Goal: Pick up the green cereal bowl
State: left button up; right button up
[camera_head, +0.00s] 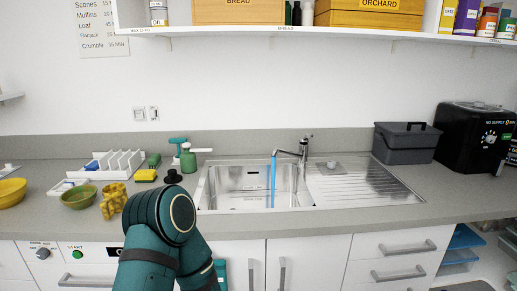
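The green bowl (78,203) stands upright on the grey counter at the left, just left of a yellow patterned cup-like object (112,201). It looks empty, though its inside shows only partly. A teal arm link of mine rises from the bottom edge in front of the counter, to the right of the bowl and well apart from it. Neither of my grippers can be seen in this view.
A yellow bowl (11,193) stands at the far left. A white dish rack (113,163) is behind the green bowl. A yellow sponge (146,176) and green soap bottle (188,160) stand left of the sink (330,204). The overhead shelf (290,33) holds boxes.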

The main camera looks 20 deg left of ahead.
aim_at(79, 197)
jog(key=k+u, duration=0.1)
jog(key=u, duration=1.75)
jog(key=z, duration=1.6)
jog(key=j+u, duration=0.15)
jog(key=j, duration=0.25)
jog(key=i+j+u, duration=0.1)
jog(key=j, duration=0.35)
jog(key=i+j+u, duration=0.15)
jog(key=j, duration=0.25)
